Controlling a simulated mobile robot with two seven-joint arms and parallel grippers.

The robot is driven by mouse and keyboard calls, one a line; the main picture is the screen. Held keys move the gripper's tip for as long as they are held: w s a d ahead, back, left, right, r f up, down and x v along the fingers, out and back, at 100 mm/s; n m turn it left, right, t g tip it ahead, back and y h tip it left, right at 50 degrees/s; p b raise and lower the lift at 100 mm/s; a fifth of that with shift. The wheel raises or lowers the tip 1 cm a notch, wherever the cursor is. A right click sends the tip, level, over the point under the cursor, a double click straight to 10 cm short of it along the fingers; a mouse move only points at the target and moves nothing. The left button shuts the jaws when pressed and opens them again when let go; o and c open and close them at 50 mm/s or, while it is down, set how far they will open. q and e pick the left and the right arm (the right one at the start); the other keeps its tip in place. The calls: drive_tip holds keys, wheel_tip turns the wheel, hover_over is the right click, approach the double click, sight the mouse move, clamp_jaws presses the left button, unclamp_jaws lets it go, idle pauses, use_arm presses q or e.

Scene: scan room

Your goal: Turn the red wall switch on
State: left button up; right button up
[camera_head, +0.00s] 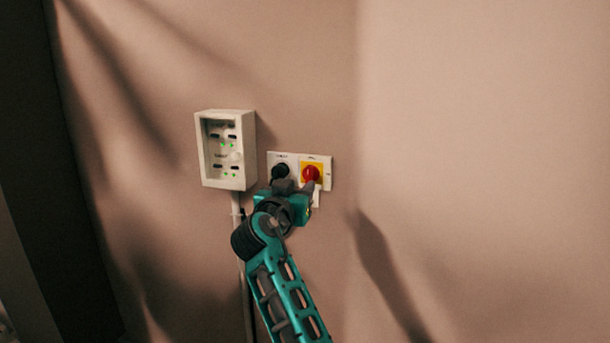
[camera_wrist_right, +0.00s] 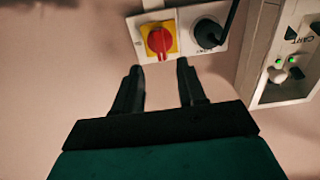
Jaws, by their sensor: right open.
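The red wall switch (camera_head: 311,174) is a red rotary knob on a yellow square, set in a white wall plate (camera_head: 328,172). In the right wrist view the red knob (camera_wrist_right: 160,41) is above and between my fingertips, its grip bar close to upright in the picture. My right gripper (camera_head: 297,185) is just below the plate in the head view. In the right wrist view the right gripper (camera_wrist_right: 160,70) is open and empty, with its two dark fingers pointing at the wall below the knob and apart from it. My left gripper is not in view.
A black round plug or knob (camera_head: 281,171) sits left of the switch on the same plate. A white box (camera_head: 226,150) with green lights is mounted farther left, with a conduit below it. The wall (camera_head: 480,150) to the right is bare.

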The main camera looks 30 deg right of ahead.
sight(308, 176)
drive_tip(key=x, duration=0.7)
drive_tip(key=shift+p, duration=0.35)
drive_tip(key=shift+c, duration=0.3)
clamp_jaws()
